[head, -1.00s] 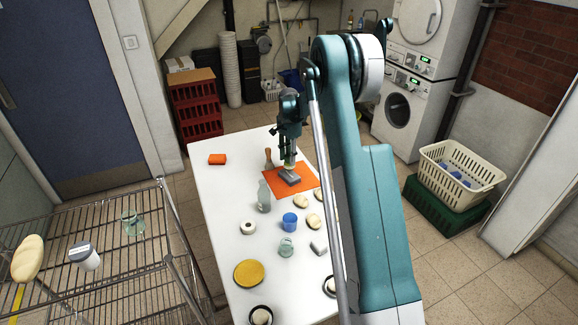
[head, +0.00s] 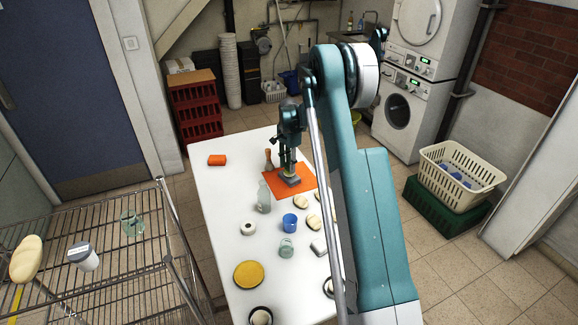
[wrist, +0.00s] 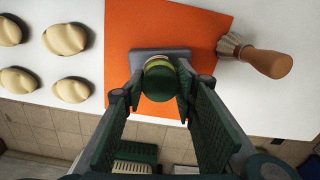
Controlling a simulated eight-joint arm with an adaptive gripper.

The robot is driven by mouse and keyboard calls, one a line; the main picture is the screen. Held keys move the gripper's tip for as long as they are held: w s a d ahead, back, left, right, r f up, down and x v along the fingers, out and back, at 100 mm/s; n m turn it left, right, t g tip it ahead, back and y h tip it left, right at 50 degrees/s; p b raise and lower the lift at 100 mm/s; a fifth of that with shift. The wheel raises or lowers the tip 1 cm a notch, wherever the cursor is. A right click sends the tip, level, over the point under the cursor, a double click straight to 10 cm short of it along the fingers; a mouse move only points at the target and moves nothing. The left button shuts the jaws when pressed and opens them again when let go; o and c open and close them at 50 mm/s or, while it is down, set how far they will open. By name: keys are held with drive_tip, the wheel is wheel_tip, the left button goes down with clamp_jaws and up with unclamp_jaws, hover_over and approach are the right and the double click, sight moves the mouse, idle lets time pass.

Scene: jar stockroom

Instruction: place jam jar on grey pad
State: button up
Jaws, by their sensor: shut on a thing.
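The jam jar (wrist: 158,82), with a dark green lid and a yellowish-green body, is between the fingertips of my gripper (wrist: 160,79) in the wrist view. My gripper is shut on it. The grey pad (wrist: 140,54) is directly beneath or behind the jar, on an orange mat (wrist: 200,22). In the head view my gripper (head: 289,172) points down over the grey pad (head: 292,182), and its fingers mostly hide the jar. I cannot tell whether the jar touches the pad or is just above it.
A wooden-handled brush (wrist: 262,60) stands at the mat's edge.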

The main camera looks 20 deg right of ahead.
drive_tip(key=o, duration=1.3)
drive_tip(key=shift+f, duration=0.1)
drive_tip(key=shift+r, duration=0.2)
wheel_tip(320, 180, up, 12)
drive_tip(key=shift+f+p, duration=0.1)
drive_tip(key=shift+p, duration=0.5)
